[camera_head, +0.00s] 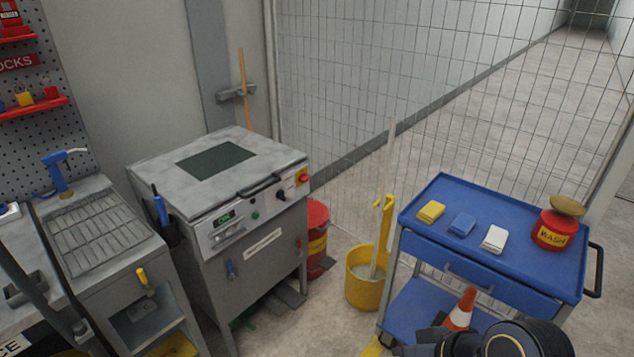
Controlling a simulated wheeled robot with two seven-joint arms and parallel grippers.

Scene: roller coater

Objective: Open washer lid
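The washer (250,252) is a grey metal cabinet left of centre, with a control panel on its sloped front. Its lid (165,172) lies flat and shut on top, with a dark rectangular panel in it. A dark bar handle (275,180) runs along the lid's front right edge. Neither gripper's fingers show in the head view. Black rounded parts at the bottom right edge look like my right arm, well apart from the washer. Nothing touches the lid or its handle.
A grey sink unit (95,235) adjoins the washer's left. A yellow mop bucket (364,285) and red bin (317,240) stand to its right. A blue cart (480,210) carries cloths and a red can (556,230). A traffic cone (461,309) sits lower. Wire fencing closes the back.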

